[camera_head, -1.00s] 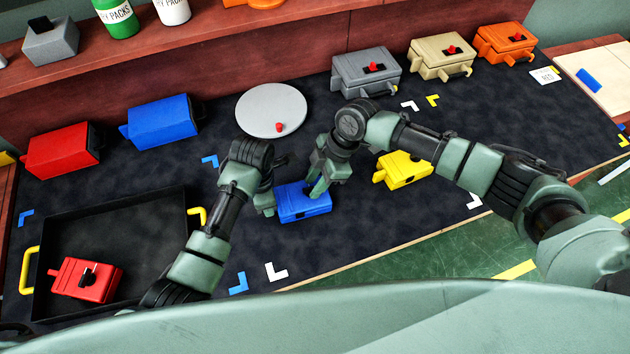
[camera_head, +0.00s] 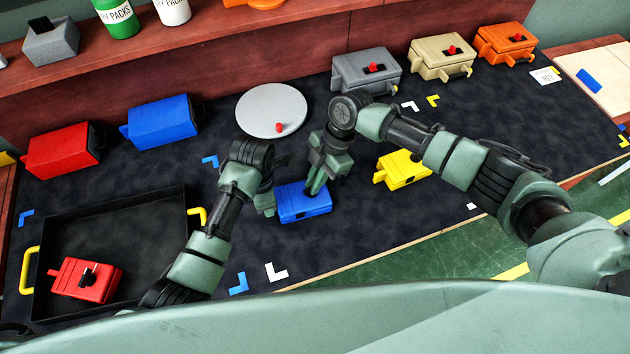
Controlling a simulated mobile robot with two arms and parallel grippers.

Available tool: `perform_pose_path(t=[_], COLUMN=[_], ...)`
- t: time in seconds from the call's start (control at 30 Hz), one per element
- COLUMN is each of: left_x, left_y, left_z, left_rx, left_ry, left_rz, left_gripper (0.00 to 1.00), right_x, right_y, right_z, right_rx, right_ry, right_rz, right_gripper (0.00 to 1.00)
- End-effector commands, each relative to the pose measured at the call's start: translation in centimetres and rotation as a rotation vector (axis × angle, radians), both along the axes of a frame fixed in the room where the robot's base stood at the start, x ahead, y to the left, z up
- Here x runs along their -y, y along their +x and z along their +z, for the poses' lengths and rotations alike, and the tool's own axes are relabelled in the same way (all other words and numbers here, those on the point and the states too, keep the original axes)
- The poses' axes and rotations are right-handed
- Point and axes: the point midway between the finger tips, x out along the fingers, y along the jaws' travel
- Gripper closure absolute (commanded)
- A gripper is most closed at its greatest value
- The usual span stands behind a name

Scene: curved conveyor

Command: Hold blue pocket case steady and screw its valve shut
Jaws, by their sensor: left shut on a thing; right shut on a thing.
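The blue pocket case (camera_head: 305,207) lies on the dark mat in the middle, between my two grippers. My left gripper (camera_head: 268,203) is at the case's left end and is shut on it. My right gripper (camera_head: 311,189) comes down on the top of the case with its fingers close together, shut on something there. The valve is hidden behind the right gripper's fingers, so its position does not show.
A yellow case (camera_head: 403,172) lies right of the blue one, near my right arm. A black tray (camera_head: 120,225) with a red case (camera_head: 88,280) stands at left. A grey disc (camera_head: 271,111) with a red knob and several cases line the back.

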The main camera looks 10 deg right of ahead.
Motion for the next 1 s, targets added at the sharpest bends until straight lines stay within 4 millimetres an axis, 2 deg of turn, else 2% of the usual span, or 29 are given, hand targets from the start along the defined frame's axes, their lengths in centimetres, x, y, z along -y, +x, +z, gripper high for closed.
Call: perform_pose_path(t=[0.6, 1.0], left_x=[-0.05, -0.06], left_y=[0.0, 0.0], left_z=[0.01, 0.0], left_rx=[0.0, 0.0], left_ry=[0.001, 0.001], left_rz=[-0.001, -0.001], left_gripper=[1.0, 1.0], right_x=[-0.45, -0.66], right_y=[0.47, 0.56], right_z=[0.04, 0.02], right_rx=[0.0, 0.0], right_ry=[-0.001, 0.0], right_rz=[0.584, 0.891], right_gripper=[1.0, 1.0])
